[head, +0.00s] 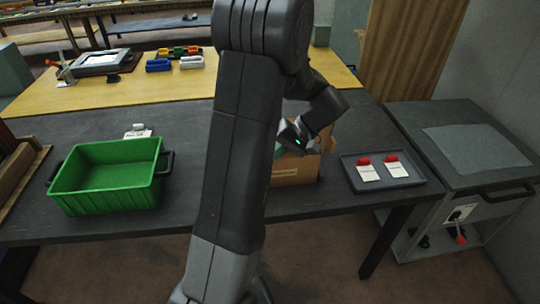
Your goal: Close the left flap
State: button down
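A brown cardboard box (294,171) stands on the dark table, mostly hidden behind my arm. Its front face and right side show, and a bit of raised cardboard shows at its right. The left flap is hidden behind my arm, so I cannot tell how it lies. My gripper (296,138) is at the top of the box, with a small green light on it. Its fingers are not clearly visible, so I cannot tell whether they are open or touch the cardboard.
A green crate (108,204) stands on the dark table (130,229) at left. A grey tray (408,182) with white cards and red items lies right of the box. A grey cabinet (475,185) stands at far right. A yellow table (135,87) holds small coloured bins behind.

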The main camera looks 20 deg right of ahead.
jog(key=shift+s+f, duration=0.3)
jog(key=shift+f, duration=0.3)
jog(key=shift+r, duration=0.15)
jog(key=v, duration=1.4)
jog(key=shift+w+r, duration=0.3)
jog(key=shift+r, duration=0.2)
jog(key=x, duration=1.4)
jog(key=shift+f, duration=0.3)
jog(key=shift+s+d, duration=0.1)
